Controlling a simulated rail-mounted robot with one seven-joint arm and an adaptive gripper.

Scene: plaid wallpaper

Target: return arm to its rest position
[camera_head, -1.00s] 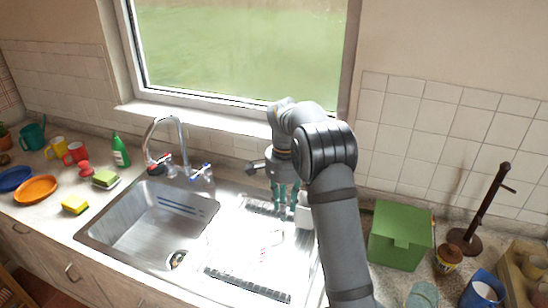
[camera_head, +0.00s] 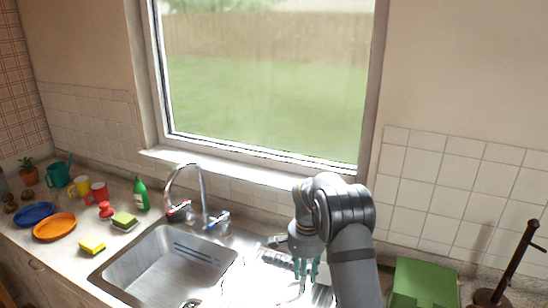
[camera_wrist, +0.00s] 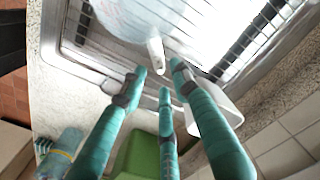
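My gripper (camera_head: 305,268) has several teal fingers and hangs over the steel drainboard to the right of the sink (camera_head: 165,262). In the wrist view my gripper (camera_wrist: 160,75) has its fingers spread apart, with no object clasped between them. Just past the fingertips is a small white piece (camera_wrist: 155,52). A white container (camera_wrist: 215,108) stands behind the right finger; whether they touch is unclear. My grey arm reaches up from the bottom of the head view and bends down at the elbow.
The tap (camera_head: 185,180) stands left of my arm. A green box (camera_head: 424,283) is to the right, near a dark upright stand (camera_head: 515,265). A green bottle (camera_head: 141,194), mugs, orange plate (camera_head: 55,227) and sponges lie left of the sink. The window (camera_head: 270,80) is behind.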

